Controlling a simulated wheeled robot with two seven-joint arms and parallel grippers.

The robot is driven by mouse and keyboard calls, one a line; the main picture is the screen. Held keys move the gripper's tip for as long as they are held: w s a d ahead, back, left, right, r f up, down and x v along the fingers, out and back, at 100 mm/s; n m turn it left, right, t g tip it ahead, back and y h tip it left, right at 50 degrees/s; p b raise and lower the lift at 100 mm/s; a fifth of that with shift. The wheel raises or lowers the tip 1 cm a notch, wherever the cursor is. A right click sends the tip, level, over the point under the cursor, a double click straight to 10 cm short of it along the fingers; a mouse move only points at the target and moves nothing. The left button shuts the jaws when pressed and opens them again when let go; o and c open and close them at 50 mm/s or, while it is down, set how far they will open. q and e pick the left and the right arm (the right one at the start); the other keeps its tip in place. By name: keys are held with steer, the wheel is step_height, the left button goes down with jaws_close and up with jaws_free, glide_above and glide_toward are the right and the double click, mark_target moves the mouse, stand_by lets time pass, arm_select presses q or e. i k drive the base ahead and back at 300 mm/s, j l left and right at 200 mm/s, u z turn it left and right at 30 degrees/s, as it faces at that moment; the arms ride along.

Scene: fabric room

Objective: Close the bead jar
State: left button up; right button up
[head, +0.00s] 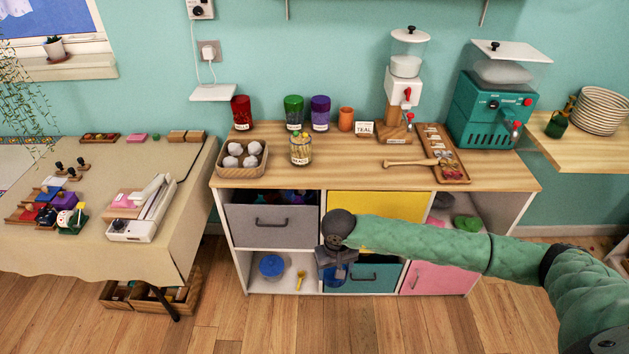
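The bead jar (300,150) is a small clear jar with a pale label and yellowish contents. It stands upright on the wooden cabinet top (340,178), near the front, right of a tray of white balls. I cannot make out a lid on it; its top is too small to tell. My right gripper (335,277) points down in front of the cabinet, below and right of the jar and apart from it. A blue patch shows at its fingers; I cannot tell whether it is held or behind. My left gripper is not in view.
Red, green and purple jars (320,113) and an orange cup (346,119) stand behind the bead jar. The wooden ball tray (257,170) is close on its left. A wooden tool (410,162) and a long tray (453,172) lie right.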

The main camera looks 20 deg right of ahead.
mark_target(300, 148)
steer(key=l+u, duration=0.15)
steer(key=l, duration=0.4)
steer(key=l+u, duration=0.1)
steer(key=l, duration=0.45)
steer(key=l+u, duration=0.15)
steer(key=l, duration=0.4)
steer(key=k+l+u, duration=0.1)
steer(key=l, duration=0.4)
steer(key=k+l+u, duration=0.15)
steer(key=l, duration=0.4)
